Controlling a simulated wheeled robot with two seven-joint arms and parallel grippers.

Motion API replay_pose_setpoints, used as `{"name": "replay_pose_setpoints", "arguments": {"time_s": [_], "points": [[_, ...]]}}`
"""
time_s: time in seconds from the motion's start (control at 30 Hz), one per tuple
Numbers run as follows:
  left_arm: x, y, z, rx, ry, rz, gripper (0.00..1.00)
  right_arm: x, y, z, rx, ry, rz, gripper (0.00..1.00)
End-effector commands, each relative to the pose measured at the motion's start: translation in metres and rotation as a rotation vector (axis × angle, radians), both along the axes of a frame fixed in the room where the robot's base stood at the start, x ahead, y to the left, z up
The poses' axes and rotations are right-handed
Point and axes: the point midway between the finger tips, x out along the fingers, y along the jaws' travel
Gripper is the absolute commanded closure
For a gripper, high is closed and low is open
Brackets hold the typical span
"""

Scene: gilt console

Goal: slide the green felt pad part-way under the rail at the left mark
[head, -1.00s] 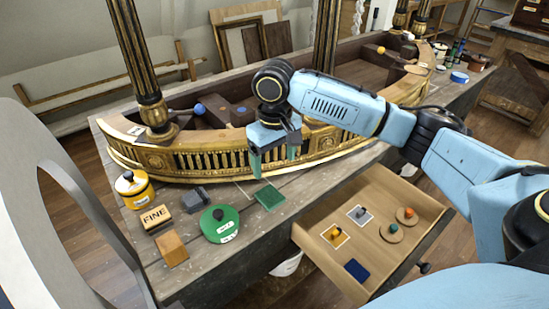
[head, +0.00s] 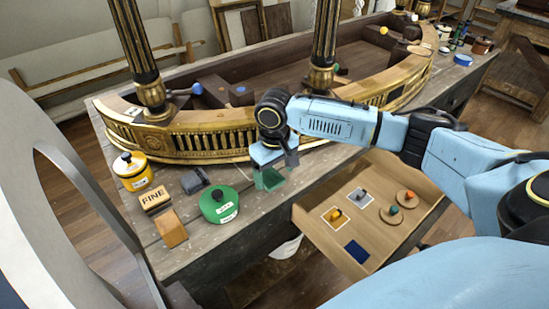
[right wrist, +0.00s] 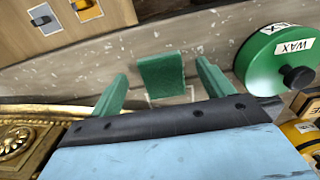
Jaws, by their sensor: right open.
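The green felt pad (right wrist: 161,76) lies on the bench top, and in the right wrist view it shows between my open fingers, apart from both. In the head view the pad (head: 269,181) is partly covered by my right gripper (head: 275,170), which is low over it. My right gripper (right wrist: 162,88) has green fingertips and holds nothing. The gilt curved rail (head: 205,143) stands behind the pad, which is outside its front edge. A thin pale outline (right wrist: 170,99) shows beside the pad; I cannot tell if it is the left mark. My left gripper is out of view.
A green wax tin (head: 220,203), a grey block (head: 194,181), a FINE block (head: 155,198), a tan block (head: 171,229) and a yellow tin (head: 132,171) stand left of the pad. An open drawer (head: 319,236) with small parts juts out at the front right.

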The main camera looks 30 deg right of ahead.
Motion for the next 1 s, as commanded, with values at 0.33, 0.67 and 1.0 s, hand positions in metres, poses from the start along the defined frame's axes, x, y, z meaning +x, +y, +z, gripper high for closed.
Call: {"name": "replay_pose_setpoints", "arguments": {"time_s": [0.33,0.67,1.0], "points": [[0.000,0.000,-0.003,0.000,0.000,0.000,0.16,0.000,0.000,-0.023,0.000,-0.001,0.000,0.20],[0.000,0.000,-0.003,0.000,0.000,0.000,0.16,0.000,0.000,-0.023,0.000,-0.001,0.001,0.33],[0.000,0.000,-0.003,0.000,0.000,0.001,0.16,0.000,0.000,-0.023,0.000,-0.001,0.000,0.68]]}}
